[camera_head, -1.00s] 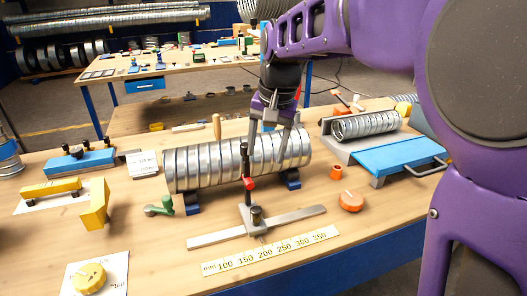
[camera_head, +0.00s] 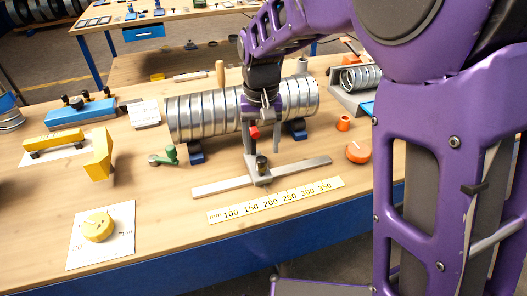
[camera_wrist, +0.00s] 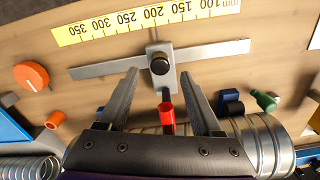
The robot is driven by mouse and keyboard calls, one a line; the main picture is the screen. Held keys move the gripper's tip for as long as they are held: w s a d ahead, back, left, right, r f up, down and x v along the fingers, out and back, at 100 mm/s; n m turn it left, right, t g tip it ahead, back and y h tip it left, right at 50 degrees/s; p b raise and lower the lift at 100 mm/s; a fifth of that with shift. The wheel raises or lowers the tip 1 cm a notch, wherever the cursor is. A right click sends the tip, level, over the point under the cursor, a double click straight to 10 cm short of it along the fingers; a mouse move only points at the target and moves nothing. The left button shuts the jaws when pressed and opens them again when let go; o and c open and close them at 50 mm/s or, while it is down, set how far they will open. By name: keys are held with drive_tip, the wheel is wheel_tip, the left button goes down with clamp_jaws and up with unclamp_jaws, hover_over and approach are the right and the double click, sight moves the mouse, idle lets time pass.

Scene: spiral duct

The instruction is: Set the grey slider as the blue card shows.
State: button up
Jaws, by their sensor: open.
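The grey slider (camera_head: 259,174) sits on a flat metal rail (camera_head: 222,187), with a dark knob and an upright post carrying a red piece (camera_head: 253,133). In the wrist view, the slider (camera_wrist: 168,79) stands roughly level with the 200 mark of the yellow scale (camera_wrist: 125,25). My gripper (camera_head: 262,150) is open, pointing down over the slider's post. In the wrist view, the red piece (camera_wrist: 167,117) shows between the fingers of my gripper (camera_wrist: 160,72), with no clear contact. A white card (camera_head: 145,113) has unreadable writing; I make out no plainly blue card.
A ribbed metal duct (camera_head: 195,118) lies on blue supports close behind the slider. A green-handled part (camera_head: 165,156) is left and an orange knob (camera_head: 358,151) right. A yellow dial (camera_head: 98,226) sits on a white plate at front left. Bare wood lies in front of the scale.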

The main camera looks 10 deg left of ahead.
sight(262, 159)
wheel_tip(262, 159, down, 5)
drive_tip(key=shift+f, duration=0.1)
idle(0.3)
clamp_jaws()
idle(1.3)
